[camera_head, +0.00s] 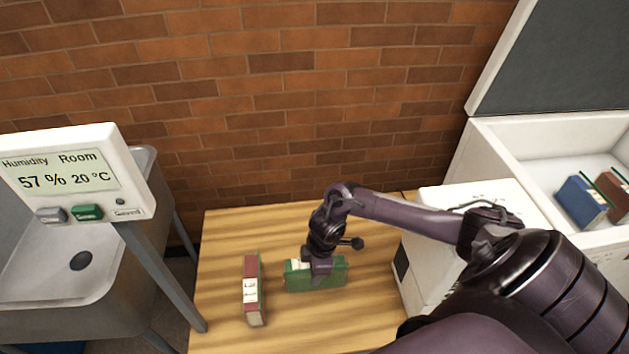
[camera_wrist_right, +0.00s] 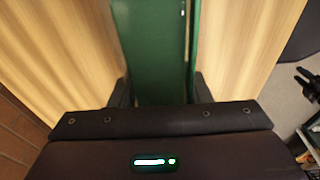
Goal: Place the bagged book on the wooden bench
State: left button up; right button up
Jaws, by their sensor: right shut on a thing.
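A green book (camera_head: 331,278) stands on the wooden bench (camera_head: 225,240), its long side running left to right. My right gripper (camera_head: 318,266) reaches down over it and is shut on it. The right wrist view shows the green book (camera_wrist_right: 150,45) between the two dark fingers (camera_wrist_right: 163,92), with wood grain on both sides. I cannot make out a bag on it. Its lower edge appears at the bench top, but I cannot tell how firmly it rests. My left gripper is in neither view.
A red book (camera_head: 252,290) stands on the bench just left. A white box-shaped appliance (camera_head: 435,262) borders the bench on the right. Behind it, an open white chest (camera_head: 490,140) holds blue and red-green books (camera_head: 580,200). A humidity display (camera_head: 75,178) and metal sink (camera_head: 110,275) are left.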

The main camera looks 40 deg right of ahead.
jog(key=o, duration=1.4)
jog(key=r, duration=0.4)
jog(key=d+r+p, duration=0.1)
jog(key=r, duration=0.3)
jog(key=s+r, duration=0.1)
jog(key=r, duration=0.3)
jog(key=shift+d, duration=0.25)
